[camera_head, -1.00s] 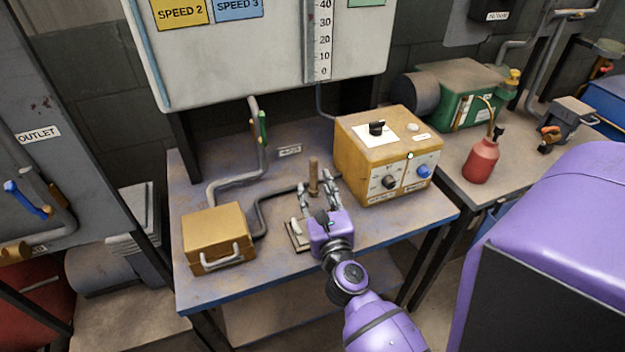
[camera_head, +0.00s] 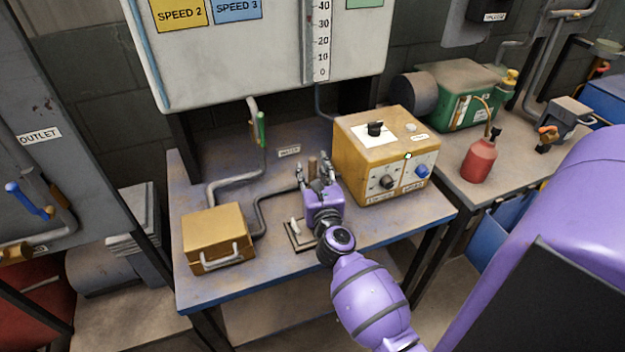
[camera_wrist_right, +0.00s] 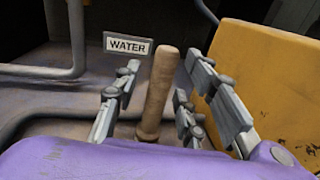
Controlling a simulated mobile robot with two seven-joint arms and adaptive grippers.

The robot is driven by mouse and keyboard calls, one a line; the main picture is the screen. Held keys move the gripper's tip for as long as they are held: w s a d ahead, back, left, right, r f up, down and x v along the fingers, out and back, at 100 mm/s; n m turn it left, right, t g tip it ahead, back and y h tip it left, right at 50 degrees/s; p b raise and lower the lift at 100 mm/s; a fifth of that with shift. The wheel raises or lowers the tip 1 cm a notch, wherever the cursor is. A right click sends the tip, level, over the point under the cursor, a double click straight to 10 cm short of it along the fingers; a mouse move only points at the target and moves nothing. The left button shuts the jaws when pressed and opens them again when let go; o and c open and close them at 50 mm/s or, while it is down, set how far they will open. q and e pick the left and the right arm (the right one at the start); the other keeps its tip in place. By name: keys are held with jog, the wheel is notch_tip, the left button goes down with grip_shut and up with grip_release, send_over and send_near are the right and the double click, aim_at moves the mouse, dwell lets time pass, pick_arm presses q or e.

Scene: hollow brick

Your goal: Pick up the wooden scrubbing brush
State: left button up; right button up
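The wooden scrubbing brush stands on the blue-edged table, and only its upright round wooden handle (camera_head: 312,166) shows in the head view. In the right wrist view the handle (camera_wrist_right: 158,92) rises between my right gripper's fingers, and its lower end is hidden behind the purple palm. My right gripper (camera_head: 315,174) is open around the handle; in the right wrist view (camera_wrist_right: 160,92) a gap shows on both sides of it. The bristle part is hidden. My left gripper is not in view.
A yellow control box (camera_head: 385,150) stands close right of my gripper. A tan case (camera_head: 215,238) and grey bent pipe (camera_head: 235,184) are to the left. A small switch plate (camera_head: 298,238) lies beside my wrist. A WATER label (camera_wrist_right: 128,44) is behind the handle.

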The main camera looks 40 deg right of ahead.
grip_shut()
